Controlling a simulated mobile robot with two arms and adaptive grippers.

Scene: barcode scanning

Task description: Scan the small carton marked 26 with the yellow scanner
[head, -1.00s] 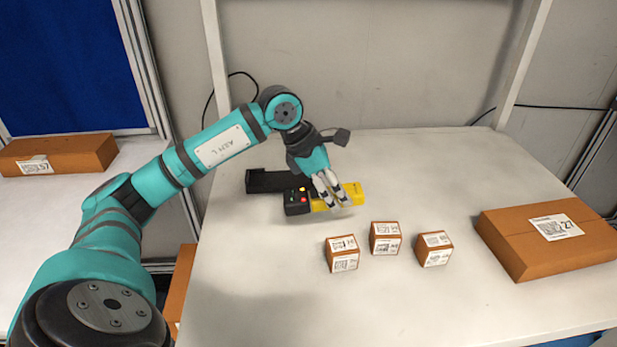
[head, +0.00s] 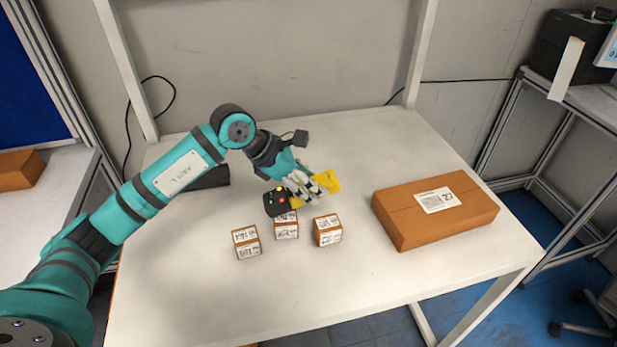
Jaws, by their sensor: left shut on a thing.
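The yellow scanner (head: 326,181) has a yellow body and a black end with red and green lights. My left gripper (head: 304,188) is shut on its middle, and the scanner appears raised above the table, its black end by the small cartons. Three small brown cartons with white labels stand close together: a left one (head: 246,242), a middle one (head: 286,226) and a right one (head: 327,230). The black end partly overlaps the middle carton in the view. The small label numbers are too small to read surely, so I cannot tell which is 26. My right gripper is not in view.
A large brown carton (head: 436,209) marked 27 lies on the right of the white table (head: 370,290). A black holder (head: 209,176) sits behind my left arm. Another brown carton (head: 20,169) is on a side table at left. The table front is clear.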

